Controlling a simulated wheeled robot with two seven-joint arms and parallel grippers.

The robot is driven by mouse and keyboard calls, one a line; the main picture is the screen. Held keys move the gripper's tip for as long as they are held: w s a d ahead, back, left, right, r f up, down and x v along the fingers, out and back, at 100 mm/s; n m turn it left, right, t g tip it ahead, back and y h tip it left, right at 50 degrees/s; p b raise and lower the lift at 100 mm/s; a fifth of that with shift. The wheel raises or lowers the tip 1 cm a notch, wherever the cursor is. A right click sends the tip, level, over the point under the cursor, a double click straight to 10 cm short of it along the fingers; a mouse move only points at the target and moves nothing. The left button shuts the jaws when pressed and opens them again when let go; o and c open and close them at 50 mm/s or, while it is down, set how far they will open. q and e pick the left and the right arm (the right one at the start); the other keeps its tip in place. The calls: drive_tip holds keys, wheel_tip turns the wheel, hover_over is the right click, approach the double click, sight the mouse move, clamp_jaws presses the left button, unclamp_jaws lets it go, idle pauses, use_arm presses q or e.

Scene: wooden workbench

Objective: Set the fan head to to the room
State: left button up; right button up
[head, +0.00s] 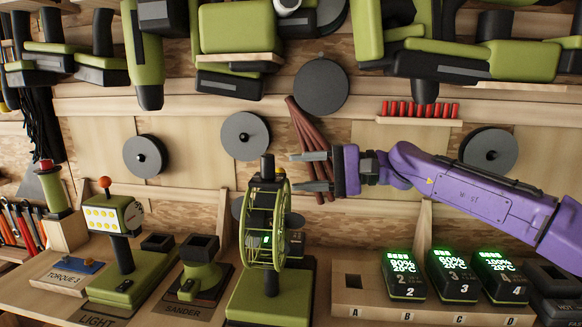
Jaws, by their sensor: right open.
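The fan (264,226) stands on a green base (268,300) at the bench's middle. Its round green wire cage shows nearly edge-on as a narrow upright oval, turned to the side. A dark post or knob (267,166) rises at the top of the fan head. My right gripper (295,171) comes in from the right on the purple arm. Its two dark fingers are apart and point left, just right of the fan's upper part. Nothing shows between them; I cannot tell whether they touch the cage. My left gripper is not in view.
A lamp (124,250) and the sander stand (201,267) are left of the fan. Battery packs (405,277) with lit displays sit in a rack at right. Brown strips (306,136) hang behind my gripper. Green tools (460,60) hang above.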

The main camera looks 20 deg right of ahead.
drive_tip(key=x, duration=0.2)
drive_tip(key=shift+w+a, duration=0.15)
drive_tip(key=shift+a, duration=0.2)
clamp_jaws()
